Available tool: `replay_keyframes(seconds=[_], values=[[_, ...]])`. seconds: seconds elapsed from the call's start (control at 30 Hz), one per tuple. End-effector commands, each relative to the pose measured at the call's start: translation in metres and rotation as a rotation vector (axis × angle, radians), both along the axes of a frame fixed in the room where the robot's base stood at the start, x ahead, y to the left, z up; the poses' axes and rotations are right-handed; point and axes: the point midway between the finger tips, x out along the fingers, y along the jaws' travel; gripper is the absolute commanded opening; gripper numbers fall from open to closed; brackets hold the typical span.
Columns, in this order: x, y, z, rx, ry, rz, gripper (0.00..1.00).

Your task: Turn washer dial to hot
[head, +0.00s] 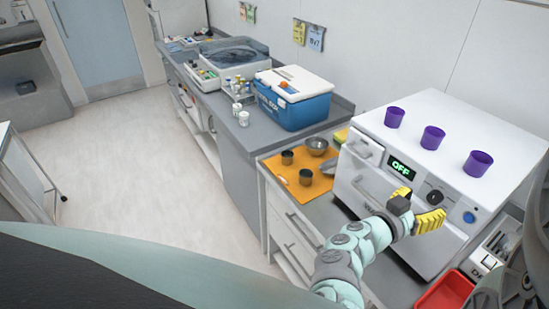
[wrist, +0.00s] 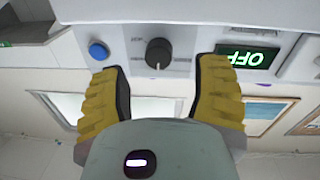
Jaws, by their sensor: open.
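The white washer (head: 374,200) stands on the counter at the right of the head view. Its black dial (head: 434,197) is on the front panel, between the display (head: 400,168) reading OFF and a blue button (head: 469,217). My gripper (head: 416,207), with yellow fingers, is in front of the panel. In the wrist view, which is upside down, the dial (wrist: 158,53) lies centred between the open fingers (wrist: 162,72), with a gap on both sides. The small lettering around the dial is too blurred to read. The display (wrist: 248,57) and blue button (wrist: 97,50) lie outside the fingers.
Purple cups (head: 433,137) stand on the washer's top. An orange mat (head: 283,174) with dark cups and a metal bowl (head: 317,146) lies left of it. A blue cooler (head: 293,98) stands farther back. A red tray (head: 445,293) is at the lower right. The left floor is clear.

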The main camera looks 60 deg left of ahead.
Motion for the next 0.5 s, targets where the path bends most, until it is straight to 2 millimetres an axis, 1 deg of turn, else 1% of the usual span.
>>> replay_keyframes(seconds=[0.03, 0.2, 0.33, 0.5], values=[[0.009, -0.002, 0.003, -0.003, -0.001, -0.003, 0.62], [0.027, -0.003, 0.002, 0.0, -0.002, -0.001, 0.62], [0.033, -0.004, 0.0, -0.001, 0.002, -0.001, 0.62], [0.036, -0.005, -0.001, 0.001, 0.002, -0.003, 0.62]])
